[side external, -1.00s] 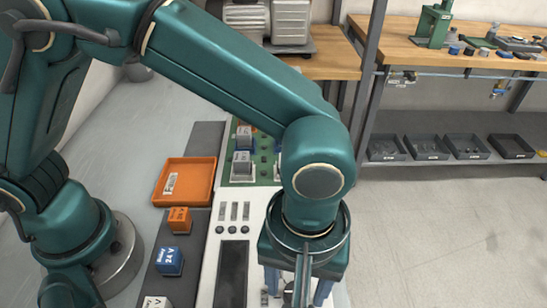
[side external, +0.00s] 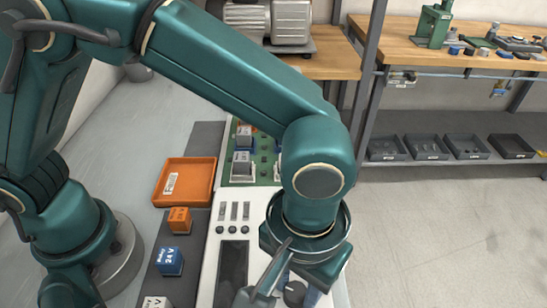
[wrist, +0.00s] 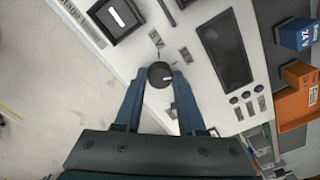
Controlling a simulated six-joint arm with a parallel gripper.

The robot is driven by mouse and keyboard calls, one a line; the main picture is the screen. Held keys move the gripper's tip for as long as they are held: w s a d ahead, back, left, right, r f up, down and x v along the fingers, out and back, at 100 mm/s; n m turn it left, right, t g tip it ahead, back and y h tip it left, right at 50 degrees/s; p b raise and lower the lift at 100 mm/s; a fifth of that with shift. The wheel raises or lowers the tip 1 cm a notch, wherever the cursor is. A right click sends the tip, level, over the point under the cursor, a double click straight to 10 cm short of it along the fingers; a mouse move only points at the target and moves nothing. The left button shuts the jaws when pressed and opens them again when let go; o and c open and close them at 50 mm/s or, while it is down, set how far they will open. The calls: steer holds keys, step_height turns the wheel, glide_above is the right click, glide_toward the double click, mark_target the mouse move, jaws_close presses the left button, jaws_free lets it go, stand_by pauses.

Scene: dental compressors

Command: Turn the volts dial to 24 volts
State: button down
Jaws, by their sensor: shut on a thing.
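The volts dial (wrist: 160,74) is a round dark knob with a white mark on the white panel (wrist: 142,53); in the wrist view the mark points right. My gripper (wrist: 161,77) is shut on the dial, one blue finger on each side and touching it. In the side view my gripper (side external: 288,292) is low over the panel at the bottom edge, with the dark knob (side external: 294,292) partly visible between its fingers.
A dark display (side external: 232,270) and small switches (side external: 234,211) share the panel. Left of it stand a blue 24 V relay (side external: 169,262), an orange block (side external: 180,219) and an orange tray (side external: 185,182). A black square switch (wrist: 115,15) lies on the dial's other side.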

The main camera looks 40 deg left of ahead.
mark_target(296, 289)
steer(key=m, duration=0.7)
steer(key=shift+r, duration=0.1)
stand_by(0.5)
steer(key=c, duration=0.5)
jaws_free()
steer(key=shift+r, duration=2.55)
steer(key=shift+w, duration=0.1)
